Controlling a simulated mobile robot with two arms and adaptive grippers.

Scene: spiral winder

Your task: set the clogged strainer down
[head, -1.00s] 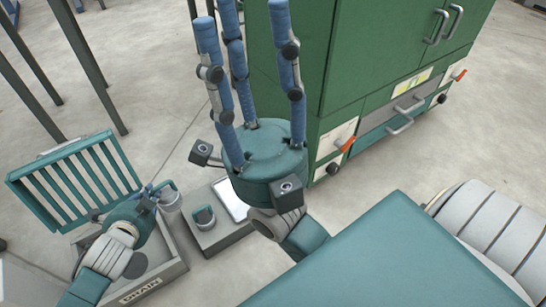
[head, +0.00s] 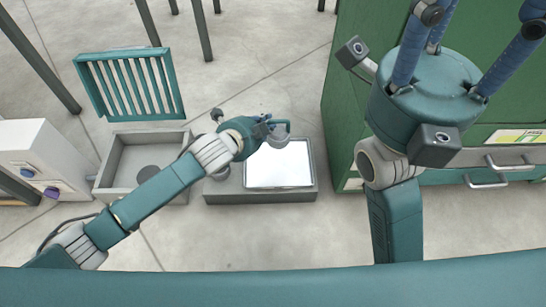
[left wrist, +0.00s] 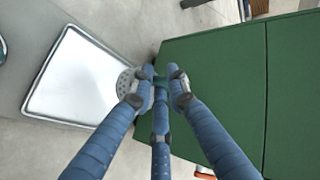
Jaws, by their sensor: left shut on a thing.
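My left gripper (head: 272,128) is shut on the teal handle of the grey strainer (head: 285,137). In the left wrist view, the strainer's perforated grey face (left wrist: 125,82) shows just beyond the blue fingers (left wrist: 160,85); the rest is hidden. The strainer is over the far edge of the white tray (head: 280,172). I cannot tell the height of the gap between them. The tray also shows in the left wrist view (left wrist: 75,80), bare. My right gripper (head: 470,35) is empty at the upper right, its blue fingers spread and their tips cut off by the frame.
A grey drain box (head: 125,160) with its slatted teal lid (head: 128,85) raised stands to the left. A grey block (head: 262,197) carries the tray; a second small item (head: 216,172) on it is mostly hidden by my arm. A green cabinet (head: 352,100) stands right.

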